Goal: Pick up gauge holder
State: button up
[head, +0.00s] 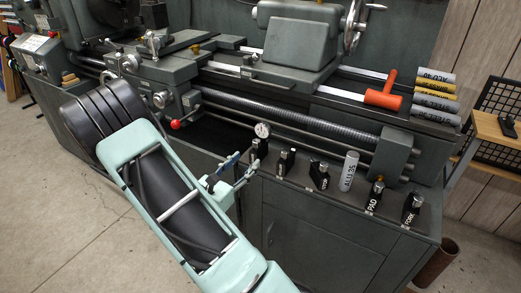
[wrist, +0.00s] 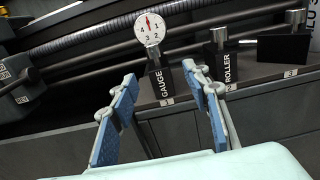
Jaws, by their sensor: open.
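The gauge holder (wrist: 160,80) is a black block lettered GAUGE with a round white dial on top. It stands upright on the lathe cabinet's ledge. In the head view the gauge holder (head: 262,132) is just beyond my gripper, its block partly behind the fingers. My gripper (wrist: 160,115) is open and empty, with blue pads on both fingers. In the wrist view the gauge holder shows between and beyond the fingertips, nearer the left one. In the head view my gripper (head: 243,170) is at the cabinet's front edge. I cannot tell whether a finger touches the block.
The roller holder (wrist: 223,60) stands close right of the gauge holder, behind the right finger in the wrist view. Several more black holders, such as PAD (head: 375,196) and FORK (head: 411,207), and a grey cylinder (head: 349,170) line the ledge. The lathe's long screw (head: 290,115) runs behind.

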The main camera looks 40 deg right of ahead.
aim_at(256, 150)
jog(key=x, duration=0.4)
jog(key=shift+b, duration=0.3)
jog(key=x, duration=0.1)
jog(key=b+x, duration=0.1)
jog(key=x, duration=0.2)
jog(key=shift+w+d+f, duration=0.25)
jog(key=shift+d+f, duration=0.05)
jog(key=shift+w+d+b, duration=0.2)
jog(key=shift+d+b, duration=0.1)
jog(key=shift+d, duration=0.1)
jog(key=shift+r, duration=0.1)
grip_shut()
